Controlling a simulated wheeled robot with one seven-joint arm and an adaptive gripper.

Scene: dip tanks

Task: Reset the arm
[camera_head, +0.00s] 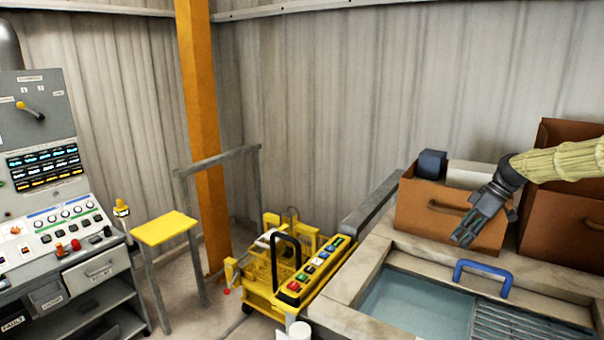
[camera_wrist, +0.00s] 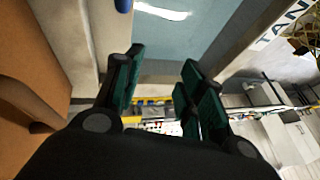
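My arm (camera_head: 560,160) reaches in from the right edge in the head view, in a pale yellow ribbed cover. My gripper (camera_head: 466,236) hangs tilted down and to the left, in front of a brown box (camera_head: 420,214) on the tank surround. In the wrist view, the two green-padded fingers (camera_wrist: 162,95) stand apart with nothing between them. The gripper is open and empty. The fingertips appear above the tank's edge area; their exact height cannot be told.
A tank of bluish liquid (camera_head: 412,302) with a blue handle (camera_head: 484,268) lies below the gripper. A second brown box (camera_head: 562,222) stands at right. A yellow cart with a button panel (camera_head: 314,270), a yellow stool (camera_head: 163,228) and a control console (camera_head: 50,215) stand left.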

